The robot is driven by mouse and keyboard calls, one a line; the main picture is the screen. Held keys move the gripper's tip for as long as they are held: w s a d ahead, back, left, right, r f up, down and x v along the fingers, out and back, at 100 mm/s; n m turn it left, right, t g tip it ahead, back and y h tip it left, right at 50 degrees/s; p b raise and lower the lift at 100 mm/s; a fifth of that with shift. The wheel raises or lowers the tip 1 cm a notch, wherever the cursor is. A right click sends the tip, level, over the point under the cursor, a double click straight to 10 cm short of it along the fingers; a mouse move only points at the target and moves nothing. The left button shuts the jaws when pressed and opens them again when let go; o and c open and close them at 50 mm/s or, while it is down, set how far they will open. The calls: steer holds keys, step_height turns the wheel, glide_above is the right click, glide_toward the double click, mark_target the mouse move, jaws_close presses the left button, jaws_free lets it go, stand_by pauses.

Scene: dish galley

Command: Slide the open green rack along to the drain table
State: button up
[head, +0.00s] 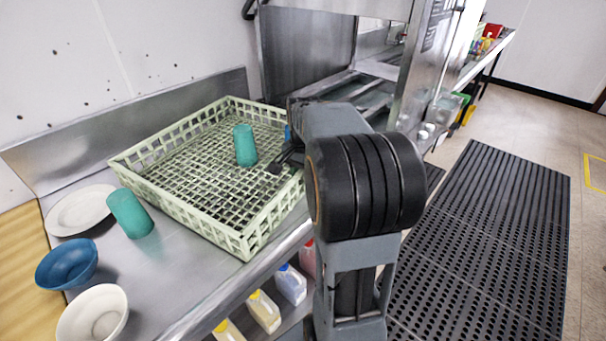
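The open green rack (187,207) is pale green and lattice-floored. It sits on the steel table (190,275) in front of an open dish machine (395,85). One teal tumbler (245,146) stands inside the rack. My gripper (280,164) is at the rack's right side, by its rim, with dark fingers pointing left. My arm hides part of the gripper and that rim, so I cannot tell whether it is open or touching the rack. Beyond the machine, a further steel table (487,56) runs away at upper right; I cannot confirm it is the drain table.
Left of the rack are a tilted teal tumbler (130,213), a white plate (80,210), a blue bowl (67,264) and a white bowl (93,315). Bottles (264,311) stand below the table. Black floor mats (490,220) lie at right. Colored items (489,33) sit on the far table.

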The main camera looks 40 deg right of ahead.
jaws_close()
stand_by(1.1)
